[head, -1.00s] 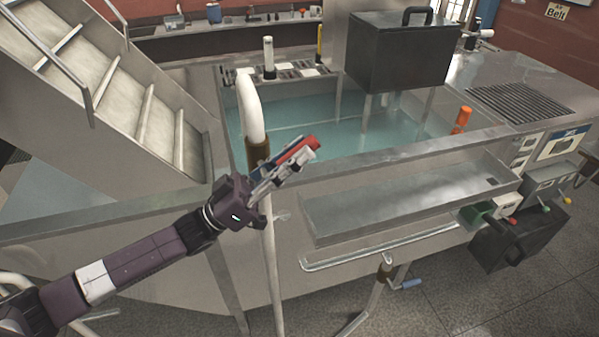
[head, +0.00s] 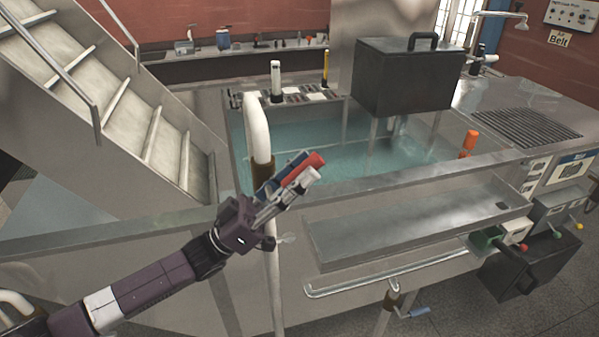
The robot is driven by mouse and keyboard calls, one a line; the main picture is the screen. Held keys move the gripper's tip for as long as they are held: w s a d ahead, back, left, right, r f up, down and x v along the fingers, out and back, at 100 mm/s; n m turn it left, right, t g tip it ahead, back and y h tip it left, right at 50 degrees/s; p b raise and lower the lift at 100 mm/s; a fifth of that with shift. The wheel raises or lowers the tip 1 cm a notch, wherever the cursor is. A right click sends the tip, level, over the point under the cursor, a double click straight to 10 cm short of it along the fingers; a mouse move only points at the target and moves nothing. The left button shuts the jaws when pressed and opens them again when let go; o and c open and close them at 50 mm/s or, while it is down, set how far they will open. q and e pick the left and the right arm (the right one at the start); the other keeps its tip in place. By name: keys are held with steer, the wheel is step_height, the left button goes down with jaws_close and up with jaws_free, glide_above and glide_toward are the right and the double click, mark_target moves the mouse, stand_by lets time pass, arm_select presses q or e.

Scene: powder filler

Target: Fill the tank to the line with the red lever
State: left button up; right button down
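The tank (head: 345,158) holds blue-green water; I cannot make out a fill line. A white pipe (head: 257,125) with a brown collar stands at its front left. A red lever-like piece (head: 316,159) and a blue one (head: 270,186) show beside the pipe, at my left gripper's fingers. My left gripper (head: 290,186) points up and right, in front of the pipe and the tank's front rim. Its pale fingers overlap the red piece in the picture. I cannot tell whether they grip it or how far apart they are. My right gripper is out of view.
A black box (head: 405,80) stands over the tank. A metal tray (head: 410,228) runs along the front, with a rail and a blue-handled pipe (head: 420,312) below. Coloured levers (head: 557,234) and a dark box are at right. Metal stairs (head: 120,110) rise at left.

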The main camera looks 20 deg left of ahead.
arm_select(q)
steer(key=v, duration=1.2)
stand_by(6.8)
